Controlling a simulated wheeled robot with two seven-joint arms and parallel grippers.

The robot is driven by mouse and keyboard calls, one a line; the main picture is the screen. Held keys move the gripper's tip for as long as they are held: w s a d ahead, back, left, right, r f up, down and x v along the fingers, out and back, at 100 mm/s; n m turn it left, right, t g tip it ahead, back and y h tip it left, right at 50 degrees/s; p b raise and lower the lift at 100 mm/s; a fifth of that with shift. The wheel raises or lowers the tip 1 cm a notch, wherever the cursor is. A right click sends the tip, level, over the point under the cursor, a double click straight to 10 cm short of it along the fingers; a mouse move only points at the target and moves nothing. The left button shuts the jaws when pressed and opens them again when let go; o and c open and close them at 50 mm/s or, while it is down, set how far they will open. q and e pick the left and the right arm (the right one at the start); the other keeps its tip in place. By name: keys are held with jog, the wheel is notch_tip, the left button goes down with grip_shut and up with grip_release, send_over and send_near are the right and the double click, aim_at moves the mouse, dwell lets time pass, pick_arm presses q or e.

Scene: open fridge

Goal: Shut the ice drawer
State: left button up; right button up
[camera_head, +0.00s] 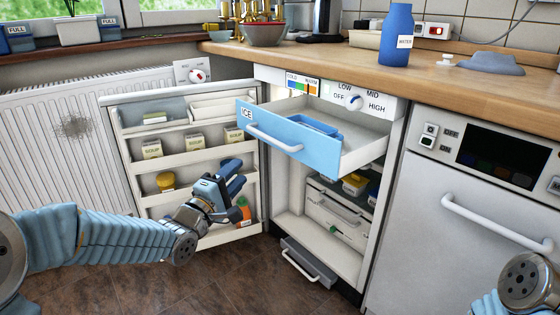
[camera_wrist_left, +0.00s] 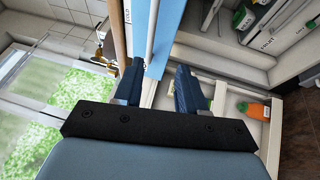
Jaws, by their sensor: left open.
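The ice drawer (camera_head: 290,135) is pulled out from the top of the open fridge. It has a blue front with an ICE label and a white bar handle (camera_head: 274,138); a blue tray (camera_head: 313,124) lies inside it. My left gripper (camera_head: 232,182) is open and empty, below and to the left of the drawer front, before the open fridge door. In the left wrist view the gripper's two dark fingers (camera_wrist_left: 158,85) are apart, with the blue drawer front (camera_wrist_left: 150,40) beyond them. My right arm shows only in part at the lower right; its gripper is out of view.
The fridge door (camera_head: 180,160) stands open on the left, its shelves holding soup packets and bottles. A grey lower drawer (camera_head: 308,262) sticks out near the floor. A wooden counter (camera_head: 450,75) with a blue water bottle (camera_head: 396,38) is above.

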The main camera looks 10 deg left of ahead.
aim_at(266, 139)
pick_arm(q)
jog(key=x, duration=0.4)
jog(key=r+x, duration=0.1)
jog(key=x, duration=0.4)
jog(key=p+x, duration=0.1)
jog(key=x, duration=0.3)
jog(key=shift+d+r, duration=0.15)
jog(key=shift+r, duration=0.1)
grip_shut()
